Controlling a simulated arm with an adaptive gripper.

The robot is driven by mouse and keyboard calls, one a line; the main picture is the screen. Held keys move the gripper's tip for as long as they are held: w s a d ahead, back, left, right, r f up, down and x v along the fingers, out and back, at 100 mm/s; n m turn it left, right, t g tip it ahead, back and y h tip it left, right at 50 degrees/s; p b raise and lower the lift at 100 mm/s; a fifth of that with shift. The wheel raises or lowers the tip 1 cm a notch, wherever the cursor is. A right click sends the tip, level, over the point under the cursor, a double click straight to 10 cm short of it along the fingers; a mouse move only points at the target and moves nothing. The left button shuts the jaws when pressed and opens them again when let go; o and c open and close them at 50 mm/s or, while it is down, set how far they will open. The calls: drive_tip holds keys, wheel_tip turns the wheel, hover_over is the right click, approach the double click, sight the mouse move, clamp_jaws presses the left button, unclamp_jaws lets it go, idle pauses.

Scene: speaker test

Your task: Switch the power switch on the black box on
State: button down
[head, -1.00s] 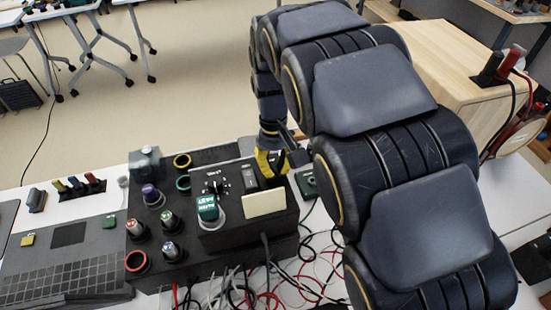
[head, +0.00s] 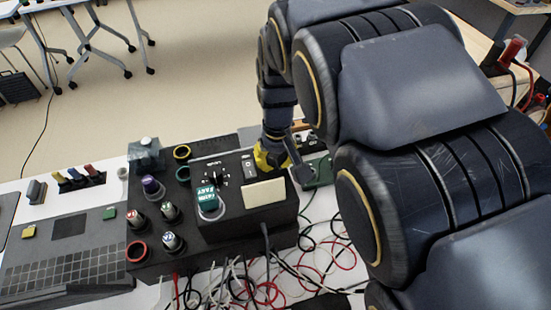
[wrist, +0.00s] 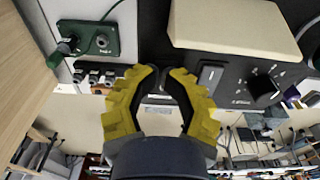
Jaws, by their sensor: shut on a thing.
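The black box (head: 222,222) stands on the white table, with a dial, a teal tag and a cream block on top. A rocker switch (head: 249,166) lies on its top near the far right edge; it also shows in the wrist view (wrist: 210,76), just right of my right fingertip. My yellow-fingered gripper (wrist: 163,70) has its tips close together at the box's edge, with a small gap between them. It also shows in the head view (head: 270,157), right beside the switch. What lies between the fingertips is too dark and small to make out.
A green socket box (head: 318,172) stands just right of the black box. Loose red, white and black cables (head: 265,285) spread in front. My arm covers the right side.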

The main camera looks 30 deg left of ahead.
drive_tip(key=shift+f, duration=0.15)
drive_tip(key=shift+w+a+r, duration=0.2)
drive_tip(key=shift+w+a, duration=0.3)
drive_tip(key=shift+w, duration=0.05)
drive_tip(key=shift+r, duration=0.1)
wheel_tip(320, 180, up, 14)
drive_tip(key=w+a, duration=0.1)
drive_tip(key=shift+w+a, duration=0.2)
drive_tip(key=shift+w, duration=0.05)
idle(0.5)
